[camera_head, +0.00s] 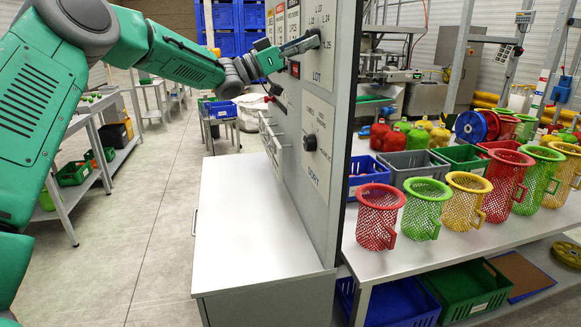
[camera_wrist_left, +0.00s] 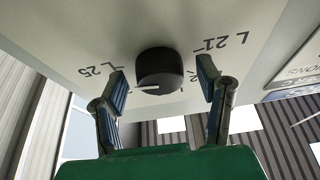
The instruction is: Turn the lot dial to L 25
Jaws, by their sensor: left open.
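The lot dial (camera_wrist_left: 160,66) is a round black knob with a pale pointer line at its lower edge in the left wrist view. The printed L 25 mark (camera_wrist_left: 97,70) is left of it and L 21 (camera_wrist_left: 223,41) is right; the marks between are partly hidden. My left gripper (camera_wrist_left: 164,82) is open, with one finger on each side of the dial and visible gaps to it. In the head view the left gripper (camera_head: 300,44) reaches the upper grey panel above the LOT label (camera_head: 317,76) and largely hides the dial. The right gripper is not in view.
A second black dial (camera_head: 310,142) sits lower on the same panel (camera_head: 330,110). A white cabinet top (camera_head: 235,240) below is clear. Right of the panel, a bench (camera_head: 440,255) holds mesh baskets and bins. A red button (camera_head: 267,99) is at the panel's left edge.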

